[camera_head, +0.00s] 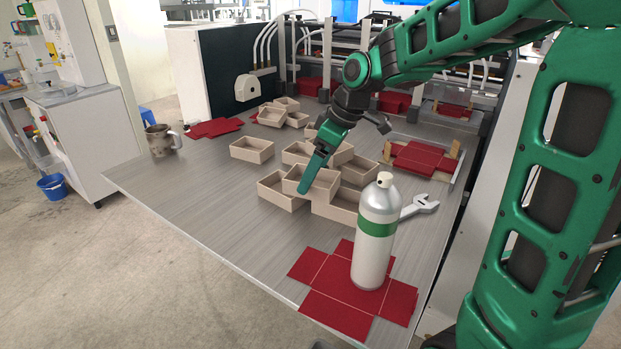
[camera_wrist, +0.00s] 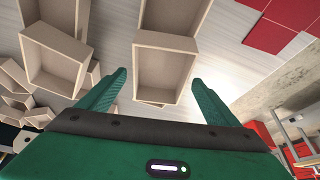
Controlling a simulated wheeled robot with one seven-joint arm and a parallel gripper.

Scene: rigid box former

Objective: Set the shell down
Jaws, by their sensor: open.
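Several beige open-topped box shells lie in a cluster on the grey table (camera_head: 200,190). My gripper (camera_head: 312,178) is at the front of this cluster, pointing down by a shell (camera_head: 322,190) that appears to rest on other shells. In the wrist view, my gripper (camera_wrist: 160,82) has its two green fingers spread wide. A shell (camera_wrist: 166,65) shows beyond and between the fingertips, with a gap at the left finger. The arm hides part of the cluster in the head view.
A white and green bottle (camera_head: 375,235) stands on red flat sheets (camera_head: 330,315) at the table's front right. A wrench (camera_head: 424,205) lies behind it. A mug (camera_head: 160,140) stands at the left edge. A tray of red blanks (camera_head: 422,158) lies behind.

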